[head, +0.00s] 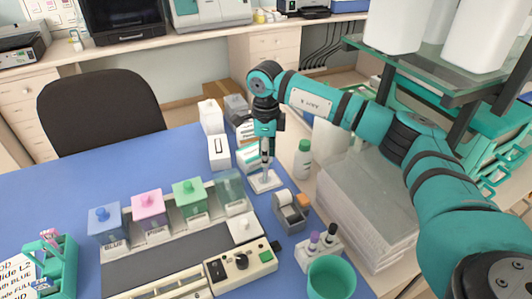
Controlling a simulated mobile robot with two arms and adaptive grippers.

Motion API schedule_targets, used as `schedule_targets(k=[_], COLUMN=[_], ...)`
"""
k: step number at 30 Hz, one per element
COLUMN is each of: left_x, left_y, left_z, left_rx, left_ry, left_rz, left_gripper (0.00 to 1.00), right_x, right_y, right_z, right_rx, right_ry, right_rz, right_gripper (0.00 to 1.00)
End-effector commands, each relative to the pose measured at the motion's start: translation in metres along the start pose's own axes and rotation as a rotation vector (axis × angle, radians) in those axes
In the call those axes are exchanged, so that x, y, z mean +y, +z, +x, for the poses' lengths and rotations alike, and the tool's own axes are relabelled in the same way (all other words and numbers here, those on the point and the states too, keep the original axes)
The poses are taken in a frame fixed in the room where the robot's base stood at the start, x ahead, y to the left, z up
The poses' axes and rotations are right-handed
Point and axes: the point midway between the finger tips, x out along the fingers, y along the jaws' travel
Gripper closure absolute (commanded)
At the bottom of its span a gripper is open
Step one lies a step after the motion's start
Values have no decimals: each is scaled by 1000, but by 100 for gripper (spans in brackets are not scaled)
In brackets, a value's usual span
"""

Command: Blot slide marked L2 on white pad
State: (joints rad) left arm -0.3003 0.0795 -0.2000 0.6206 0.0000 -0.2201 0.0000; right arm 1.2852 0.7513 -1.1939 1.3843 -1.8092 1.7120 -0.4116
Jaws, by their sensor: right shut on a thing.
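My right gripper (267,149) reaches in from the right and points down, shut on a thin upright slide (265,170). The slide's lower end is at the small white pad (274,183) on the blue mat. I cannot tell whether it touches the pad or is just above it, and its marking is too small to read. A teal rack (62,277) stands at the lower left beside a handwritten note. My left gripper is not in view.
Blue (104,223), pink (149,208) and green (189,196) lidded jars stand left of the pad. A tape dispenser (291,211), white bottle (303,162) and teal cup (331,278) stand to its right. The mat's left part is clear.

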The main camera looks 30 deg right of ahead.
Motion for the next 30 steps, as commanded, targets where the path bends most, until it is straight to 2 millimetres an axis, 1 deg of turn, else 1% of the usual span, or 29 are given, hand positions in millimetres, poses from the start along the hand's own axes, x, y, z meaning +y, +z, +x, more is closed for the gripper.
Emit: schedule_targets(k=[1, 3, 18, 30], left_x=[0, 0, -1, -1], left_y=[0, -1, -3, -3], left_z=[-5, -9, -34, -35], left_rx=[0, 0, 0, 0], left_ry=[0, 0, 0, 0], left_rz=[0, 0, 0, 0], left_gripper=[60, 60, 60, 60], right_x=[0, -1, -1, -2], right_y=[0, 1, 0, 0], right_z=[-8, -15, -55, -59], right_rx=[-3, -4, -5, -7], right_ry=[-2, -3, -6, -8], right_rz=[0, 0, 1, 2], right_gripper=[100, 100, 100, 100])
